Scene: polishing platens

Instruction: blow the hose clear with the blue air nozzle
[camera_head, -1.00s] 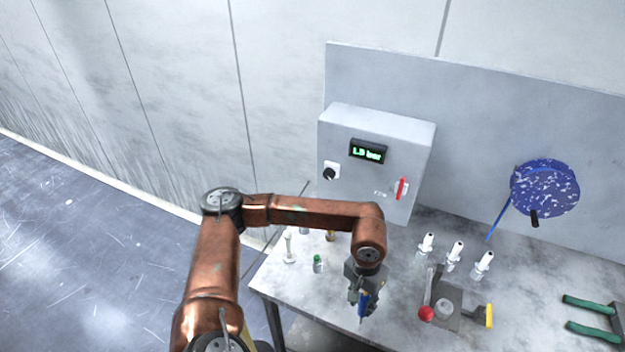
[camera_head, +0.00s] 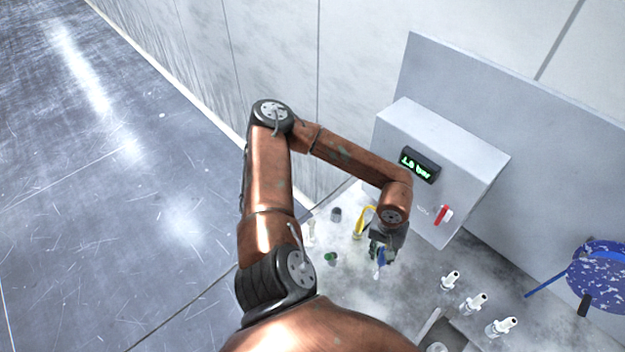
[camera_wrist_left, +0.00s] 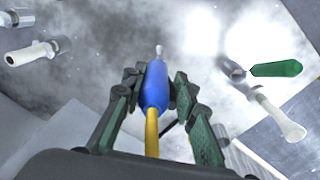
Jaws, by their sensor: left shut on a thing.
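My left gripper (camera_head: 383,250) is shut on the blue air nozzle (camera_wrist_left: 155,88) and holds it over the bench, in front of the grey control box (camera_head: 437,170). In the left wrist view the nozzle lies between the fingers, its pale tip pointing away from the palm. A yellow hose (camera_wrist_left: 151,132) runs back from it. Yellow line also shows beside the gripper in the head view (camera_head: 361,218). The nozzle is partly hidden in the head view. My right gripper is out of view.
The box has a lit bar display (camera_head: 419,166) and a red handle (camera_head: 443,214). Several pale fittings (camera_head: 474,303) stand right of the gripper. A green-topped piece (camera_head: 330,259) and a grey cup (camera_head: 336,214) stand to its left. Bare bench (camera_head: 408,300) lies in front.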

